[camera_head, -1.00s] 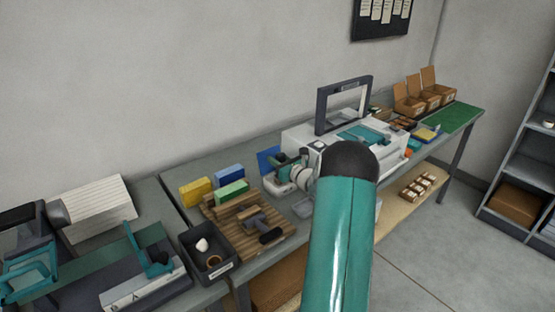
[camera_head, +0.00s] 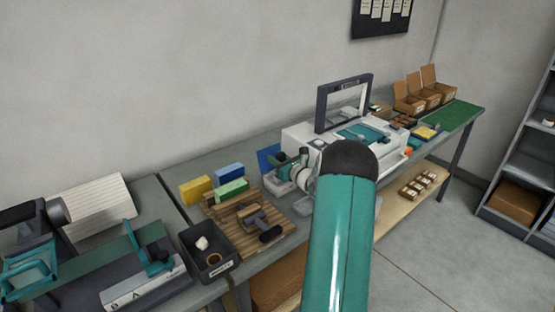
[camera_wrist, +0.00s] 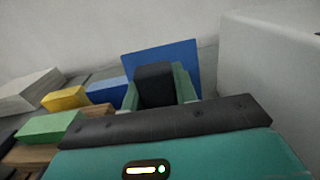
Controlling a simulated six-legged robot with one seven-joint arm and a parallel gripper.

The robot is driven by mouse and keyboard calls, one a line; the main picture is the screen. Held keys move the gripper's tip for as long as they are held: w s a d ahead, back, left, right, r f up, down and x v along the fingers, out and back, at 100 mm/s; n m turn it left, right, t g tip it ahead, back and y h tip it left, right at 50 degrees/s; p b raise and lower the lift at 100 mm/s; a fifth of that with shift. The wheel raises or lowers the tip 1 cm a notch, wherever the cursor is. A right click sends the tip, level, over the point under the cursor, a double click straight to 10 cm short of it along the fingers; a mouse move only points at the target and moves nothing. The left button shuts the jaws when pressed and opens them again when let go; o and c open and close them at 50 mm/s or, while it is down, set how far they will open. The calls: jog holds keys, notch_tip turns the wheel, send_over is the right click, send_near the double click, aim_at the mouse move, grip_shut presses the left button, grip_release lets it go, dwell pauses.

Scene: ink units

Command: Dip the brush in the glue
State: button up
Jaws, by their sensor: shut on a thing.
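My gripper (camera_head: 288,168) is small in the head view, low over a pale, shallow container (camera_head: 275,188) on the bench; whether they touch is unclear. In the wrist view, a dark block-like thing (camera_wrist: 155,85) stands between green-teal parts at the jaws. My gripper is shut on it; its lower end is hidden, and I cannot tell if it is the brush. A black open tray (camera_head: 222,268) at the front left holds a white lump (camera_head: 202,243) and a brown ring (camera_head: 213,260). I cannot pick out the glue for certain.
A slatted wooden board (camera_head: 228,218) with a dark-handled tool (camera_head: 268,234) lies left of my gripper. Yellow (camera_head: 196,190), blue (camera_head: 229,171) and green (camera_head: 232,189) blocks stand behind it. A white machine (camera_head: 385,150) stands to the right; a blue panel (camera_head: 267,160) is behind.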

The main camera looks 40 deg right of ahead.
notch_tip(320, 180, up, 7)
dwell(0.8)
dwell(0.8)
